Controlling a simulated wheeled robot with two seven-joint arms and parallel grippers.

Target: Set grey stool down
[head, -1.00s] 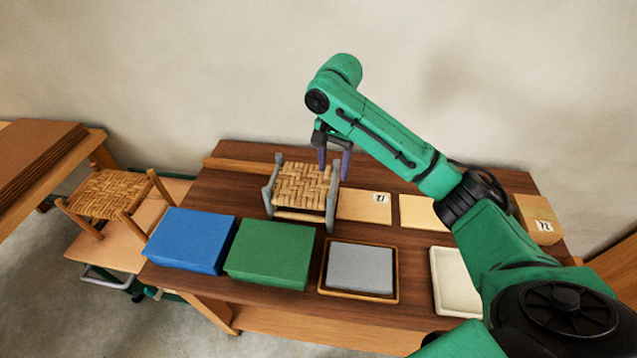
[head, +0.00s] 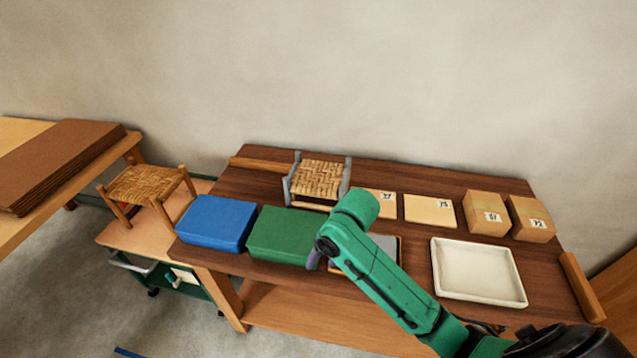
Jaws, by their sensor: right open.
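The grey stool (head: 319,179), with grey posts and a woven tan seat, stands upright on the dark wooden table (head: 390,174) near its back edge. My right gripper (head: 314,260) is well in front of the stool and apart from it, low by the right side of the green box. It is mostly hidden behind my right arm, with only part of a purple-grey finger showing. Nothing shows held in it. My left gripper is not in view.
A blue box (head: 216,222) and a green box (head: 281,236) line the front left. A grey block (head: 383,243) is partly hidden behind my arm. A white tray (head: 477,272), flat cards (head: 429,210) and cartons (head: 487,213) lie right. A wooden-legged stool (head: 146,184) stands on a cart.

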